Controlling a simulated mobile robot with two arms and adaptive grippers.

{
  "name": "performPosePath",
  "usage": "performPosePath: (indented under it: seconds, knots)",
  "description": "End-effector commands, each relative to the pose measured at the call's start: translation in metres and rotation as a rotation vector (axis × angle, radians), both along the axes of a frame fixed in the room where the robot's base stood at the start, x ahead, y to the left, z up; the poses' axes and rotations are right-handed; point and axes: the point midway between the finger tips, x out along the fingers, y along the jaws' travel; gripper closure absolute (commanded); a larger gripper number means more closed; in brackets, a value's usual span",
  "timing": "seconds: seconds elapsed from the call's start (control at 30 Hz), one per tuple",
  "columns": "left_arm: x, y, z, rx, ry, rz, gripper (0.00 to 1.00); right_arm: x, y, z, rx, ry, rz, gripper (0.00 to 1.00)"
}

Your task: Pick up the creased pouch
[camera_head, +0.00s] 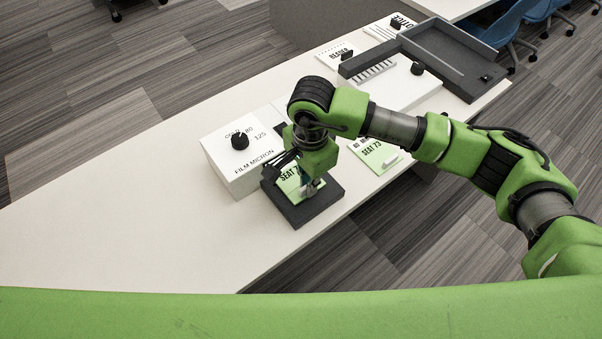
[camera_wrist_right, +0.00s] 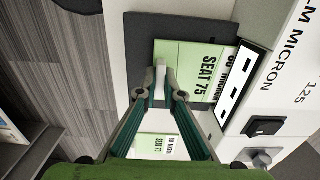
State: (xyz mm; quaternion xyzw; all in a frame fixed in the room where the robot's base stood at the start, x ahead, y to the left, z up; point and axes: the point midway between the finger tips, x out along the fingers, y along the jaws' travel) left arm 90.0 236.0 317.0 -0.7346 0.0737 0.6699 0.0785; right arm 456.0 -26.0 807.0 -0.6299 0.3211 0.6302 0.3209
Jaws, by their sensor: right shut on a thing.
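A pale green card-like pouch (camera_head: 289,188) marked SEAT 75 lies in a dark square tray (camera_head: 305,212). It also shows in the right wrist view (camera_wrist_right: 192,60). My right gripper (camera_head: 312,183) points down over it. Its fingers (camera_wrist_right: 162,98) are closed on a small pale upright tab on the pouch. I cannot make out a crease, and the arm hides part of the pouch. A second pouch (camera_head: 371,156) marked SEAT 73, with a white tab, lies on the table to the right. My left gripper is not in view.
A white FILM MICRON box (camera_head: 232,168) with a black knob stands beside the tray, on its left. Another white box (camera_head: 405,92) with a knob, a large dark tray (camera_head: 440,25) and reader cards are farther back. The left of the table (camera_head: 110,220) is clear.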

Motion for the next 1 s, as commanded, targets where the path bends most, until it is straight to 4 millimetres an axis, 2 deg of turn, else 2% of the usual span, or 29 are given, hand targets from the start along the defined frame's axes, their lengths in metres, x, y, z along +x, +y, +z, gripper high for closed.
performPosePath:
  seconds: [0.53,1.0]
  knots:
    - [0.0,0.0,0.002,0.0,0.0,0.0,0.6,-0.068,-0.05,-0.001,-0.001,0.001,0.001,1.0]
    - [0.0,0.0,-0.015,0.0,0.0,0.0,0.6,-0.13,-0.094,-0.003,0.0,0.0,0.001,1.0]
